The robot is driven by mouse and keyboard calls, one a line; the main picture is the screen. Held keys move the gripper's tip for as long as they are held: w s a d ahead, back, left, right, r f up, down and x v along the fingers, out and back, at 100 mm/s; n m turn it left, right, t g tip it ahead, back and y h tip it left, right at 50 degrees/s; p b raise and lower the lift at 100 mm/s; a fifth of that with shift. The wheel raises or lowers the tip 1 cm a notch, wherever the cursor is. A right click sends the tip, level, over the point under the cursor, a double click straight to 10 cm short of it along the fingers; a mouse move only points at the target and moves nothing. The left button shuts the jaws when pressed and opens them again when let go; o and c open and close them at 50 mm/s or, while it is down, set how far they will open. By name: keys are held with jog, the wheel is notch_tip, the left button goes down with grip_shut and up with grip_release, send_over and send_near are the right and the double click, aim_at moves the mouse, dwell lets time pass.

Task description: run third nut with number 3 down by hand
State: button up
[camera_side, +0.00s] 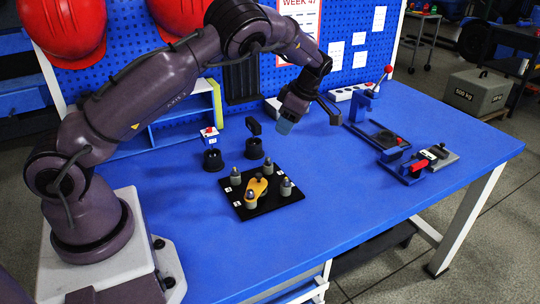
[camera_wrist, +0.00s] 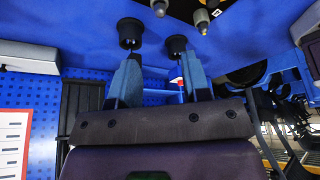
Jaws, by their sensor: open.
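A black plate (camera_side: 268,206) on the blue table carries several grey posts with dark tops, and a yellow part (camera_side: 257,187) sits in its middle. Small white labels lie by the posts, but their digits are too small to read, so I cannot tell which post bears number 3. My gripper (camera_side: 285,126) is above the table, behind and above the plate, apart from it. In the wrist view my gripper (camera_wrist: 163,62) has its two blue-grey fingers spread with nothing between them. Two grey posts, one of them here (camera_wrist: 201,20), show at that view's top edge.
Two black cups, the left one here (camera_side: 212,160), stand behind the plate. A small red-and-white block (camera_side: 208,133) is near them. A blue fixture with a red-knobbed lever (camera_side: 366,100) and a clamp (camera_side: 416,166) stand at the right. The table's front right is clear.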

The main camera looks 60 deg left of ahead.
aim_at(268, 159)
jog(key=x, duration=1.2)
jog(key=shift+f, duration=0.25)
jog(key=shift+c, duration=0.2)
grip_shut()
